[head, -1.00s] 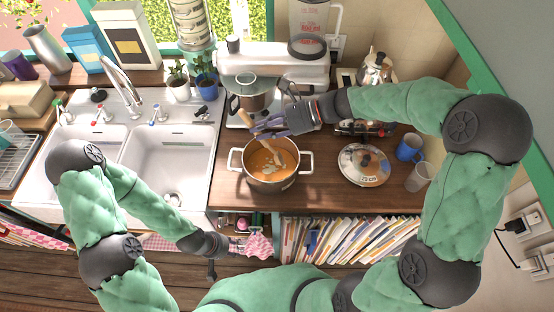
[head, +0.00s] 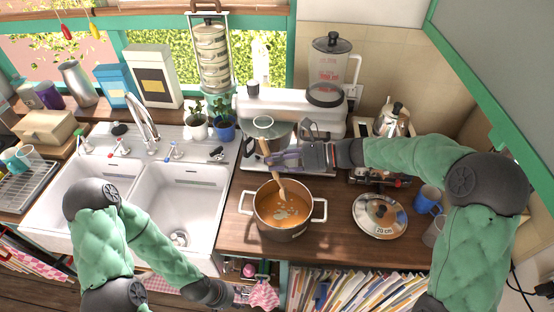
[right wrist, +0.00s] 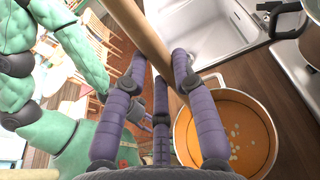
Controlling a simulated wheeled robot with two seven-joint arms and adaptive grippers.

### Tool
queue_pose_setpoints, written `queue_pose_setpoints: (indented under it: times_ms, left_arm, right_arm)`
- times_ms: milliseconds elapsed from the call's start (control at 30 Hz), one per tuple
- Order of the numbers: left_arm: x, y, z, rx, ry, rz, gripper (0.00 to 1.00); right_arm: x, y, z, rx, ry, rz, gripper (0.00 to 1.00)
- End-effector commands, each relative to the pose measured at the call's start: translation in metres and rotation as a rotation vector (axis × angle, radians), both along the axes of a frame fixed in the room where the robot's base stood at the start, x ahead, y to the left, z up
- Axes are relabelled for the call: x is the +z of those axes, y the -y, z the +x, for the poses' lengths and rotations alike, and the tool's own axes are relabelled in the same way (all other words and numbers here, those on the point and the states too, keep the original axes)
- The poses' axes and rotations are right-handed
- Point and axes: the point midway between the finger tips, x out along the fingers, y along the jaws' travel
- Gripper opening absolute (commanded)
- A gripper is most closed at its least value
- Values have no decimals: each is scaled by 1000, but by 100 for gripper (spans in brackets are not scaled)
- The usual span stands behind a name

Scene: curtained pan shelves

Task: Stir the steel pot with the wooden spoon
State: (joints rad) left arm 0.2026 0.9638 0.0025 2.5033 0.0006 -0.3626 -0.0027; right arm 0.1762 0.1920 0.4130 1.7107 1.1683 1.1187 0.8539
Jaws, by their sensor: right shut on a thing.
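The steel pot (head: 285,236) with two side handles stands on the wooden counter and holds orange soup (head: 296,214) with pale pieces. My right gripper (head: 284,158) is shut on the wooden spoon (head: 280,188), behind and above the pot. The spoon leans, its lower end reaching into the pot at the soup; the tip is hidden. In the right wrist view, the purple fingers (right wrist: 160,75) close around the spoon's handle (right wrist: 142,35), with the pot's soup (right wrist: 235,125) to the right. My left gripper (head: 236,294) hangs low before the counter; its fingers are too unclear to read.
A lid (head: 380,215) lies right of the pot, near a blue mug (head: 427,198). A double sink (head: 185,200) is at left. A pink cloth (head: 264,295) hangs below.

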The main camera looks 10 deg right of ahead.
Motion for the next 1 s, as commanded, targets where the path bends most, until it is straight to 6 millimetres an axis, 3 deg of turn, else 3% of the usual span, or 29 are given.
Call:
queue_pose_setpoints:
  times_ms: [1000]
  left_arm:
    - [-80,0,0,0,0,0,40]
  right_arm:
    - [-90,0,0,0,0,0,0]
